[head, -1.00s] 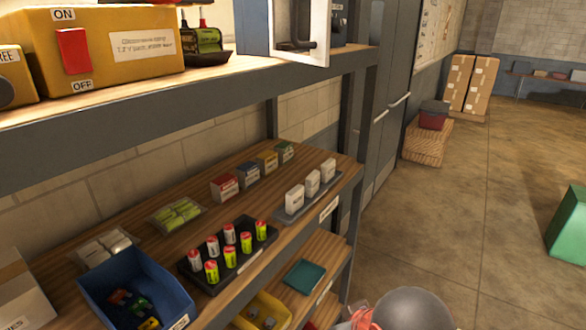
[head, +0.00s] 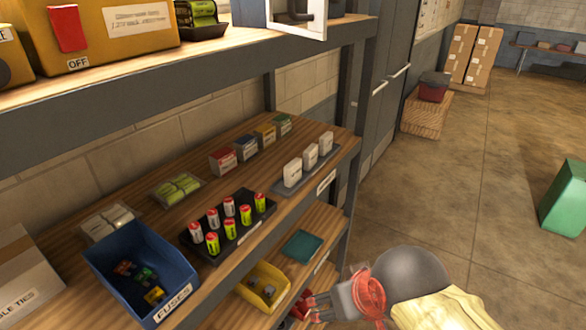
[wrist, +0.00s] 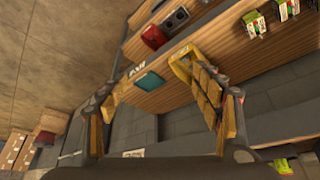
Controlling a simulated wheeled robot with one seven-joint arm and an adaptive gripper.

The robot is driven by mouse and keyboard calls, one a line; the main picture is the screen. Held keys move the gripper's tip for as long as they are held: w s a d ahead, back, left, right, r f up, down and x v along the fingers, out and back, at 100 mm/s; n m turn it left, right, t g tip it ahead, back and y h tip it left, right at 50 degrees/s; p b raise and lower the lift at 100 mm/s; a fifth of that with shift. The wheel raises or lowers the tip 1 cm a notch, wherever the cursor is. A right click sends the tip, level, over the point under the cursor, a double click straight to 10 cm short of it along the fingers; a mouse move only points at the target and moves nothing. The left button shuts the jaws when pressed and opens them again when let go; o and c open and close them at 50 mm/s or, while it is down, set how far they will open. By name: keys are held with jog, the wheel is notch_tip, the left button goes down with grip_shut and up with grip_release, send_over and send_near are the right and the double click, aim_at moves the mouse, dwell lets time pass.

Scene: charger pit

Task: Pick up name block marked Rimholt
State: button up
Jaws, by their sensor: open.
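Three white blocks stand in a row on a grey tray (head: 291,187) at the right end of the middle shelf. They are a front block (head: 292,173), a middle block (head: 310,157) and a far block (head: 325,146). Their lettering is too small to read, so I cannot tell which one, if any, says Rimholt. My gripper (head: 316,308) is low at the bottom of the head view, beside the lower shelves and below the white blocks. In the wrist view my gripper (wrist: 163,112) has its fingers spread with nothing held between them.
A dark tray of batteries (head: 216,250), small coloured boxes (head: 223,160) and a blue fuse bin (head: 180,275) share the middle shelf. A yellow bin (head: 248,291) and teal item (head: 302,245) sit below. A grey shelf post (head: 345,170) stands at the right.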

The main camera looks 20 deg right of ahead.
jog(key=w+d+r+m+g+p, duration=0.1)
jog(key=d+r+m+g+p, duration=0.1)
jog(key=d+p, duration=0.35)
jog(key=m+t+y+p, duration=0.8)
jog(key=m+p, duration=0.7)
jog(key=m, duration=1.1)
send_near(296, 167)
jog(key=w+a, duration=0.1)
jog(key=w, duration=0.2)
jog(key=shift+g, duration=0.4)
jog(key=x, duration=0.2)
jog(key=p+x, duration=0.1)
jog(key=x, duration=0.4)
jog(key=shift+s+a+f, duration=0.1)
jog(key=shift+s+f, duration=0.2)
jog(key=shift+f, duration=0.1)
jog(key=shift+c, duration=1.1)
jog(key=c, duration=1)
